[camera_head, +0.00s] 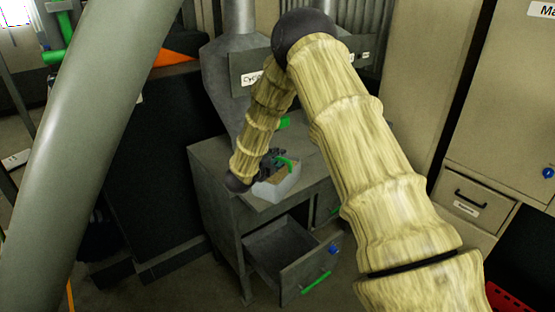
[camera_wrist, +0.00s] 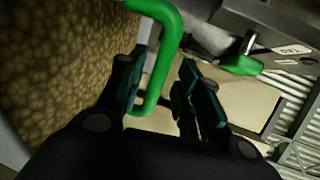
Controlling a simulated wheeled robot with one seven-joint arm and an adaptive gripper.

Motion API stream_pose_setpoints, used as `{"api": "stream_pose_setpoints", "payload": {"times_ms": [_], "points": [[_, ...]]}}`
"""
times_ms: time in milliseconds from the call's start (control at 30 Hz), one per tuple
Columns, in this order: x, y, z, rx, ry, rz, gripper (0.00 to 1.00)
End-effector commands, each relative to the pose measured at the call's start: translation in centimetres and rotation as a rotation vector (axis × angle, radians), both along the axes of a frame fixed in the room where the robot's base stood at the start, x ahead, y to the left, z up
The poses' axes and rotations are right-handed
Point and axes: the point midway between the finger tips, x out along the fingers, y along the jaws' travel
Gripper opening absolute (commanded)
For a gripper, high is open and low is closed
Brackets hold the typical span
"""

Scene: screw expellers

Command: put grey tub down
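The grey tub (camera_head: 283,188) is on or just over the top of a grey metal cabinet, near its front edge. In the head view it looks roughly level, but contact with the top is hard to judge. Its green handle (camera_wrist: 168,60) curves down between the fingers of my gripper (camera_wrist: 158,95) in the wrist view. The fingers stand apart, with gaps beside the handle, so they look open around it. In the head view my gripper (camera_head: 270,163) is at the tub, partly hiding it. A brown, grainy mass (camera_wrist: 60,60) fills the wrist view's left side.
The cabinet (camera_head: 207,160) has an open, empty-looking drawer (camera_head: 285,250) with a green handle below the tub. A grey machine with a hopper (camera_head: 222,75) stands behind the cabinet top. Beige cabinets (camera_head: 505,110) stand at the right. Some cabinet top is free around the tub.

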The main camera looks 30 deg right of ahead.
Motion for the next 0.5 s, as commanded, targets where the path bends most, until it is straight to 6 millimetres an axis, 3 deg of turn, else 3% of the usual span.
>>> {"api": "stream_pose_setpoints", "payload": {"times_ms": [500], "points": [[-3.7,7.9,1.4,0.0,0.0,0.002,0.34]]}}
